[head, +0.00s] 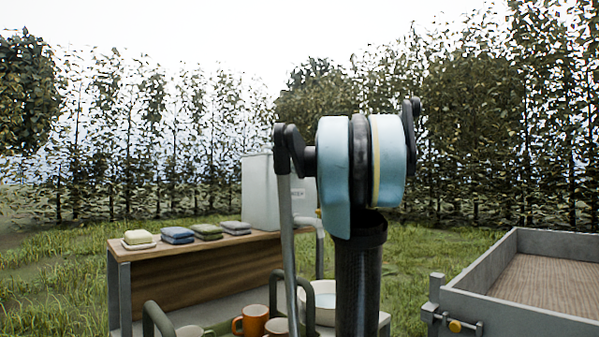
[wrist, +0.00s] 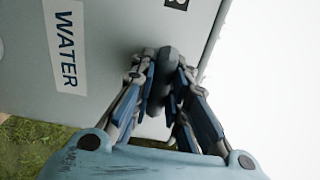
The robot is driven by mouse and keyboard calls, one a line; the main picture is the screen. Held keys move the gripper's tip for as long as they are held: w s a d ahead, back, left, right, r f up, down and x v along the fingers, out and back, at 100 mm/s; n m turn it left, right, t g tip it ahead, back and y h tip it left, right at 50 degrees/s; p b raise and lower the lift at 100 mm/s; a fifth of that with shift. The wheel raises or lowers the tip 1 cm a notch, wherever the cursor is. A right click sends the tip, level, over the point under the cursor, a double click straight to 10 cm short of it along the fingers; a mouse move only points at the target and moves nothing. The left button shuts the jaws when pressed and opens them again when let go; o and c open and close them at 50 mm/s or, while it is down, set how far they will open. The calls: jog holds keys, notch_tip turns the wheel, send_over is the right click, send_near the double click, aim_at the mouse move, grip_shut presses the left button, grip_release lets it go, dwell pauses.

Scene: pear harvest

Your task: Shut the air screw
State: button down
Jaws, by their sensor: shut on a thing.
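The pale grey water container (head: 262,195) stands on the bench in the head view, partly hidden behind my arm. In the wrist view the container (wrist: 110,25) fills the upper left, with its WATER label turned sideways. My gripper (wrist: 164,72) is against the container there, with its fingers shut on a dark grey knob (wrist: 161,86), which looks like the air screw. The fingers cover much of the knob, and how far it is turned cannot be seen. The gripper is hidden behind my arm in the head view.
Several folded cloths (head: 178,235) lie in a row on the wooden bench (head: 200,269). Mugs (head: 251,320) and a white bowl (head: 323,302) stand in front of it. A grey crate-like bed (head: 520,317) is at the right. Grass and tree rows lie behind.

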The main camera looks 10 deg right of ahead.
jog(key=c, duration=1.5)
grip_release()
jog(key=shift+f, duration=0.1)
jog(key=shift+c, duration=0.2)
jog(key=v, duration=1.2)
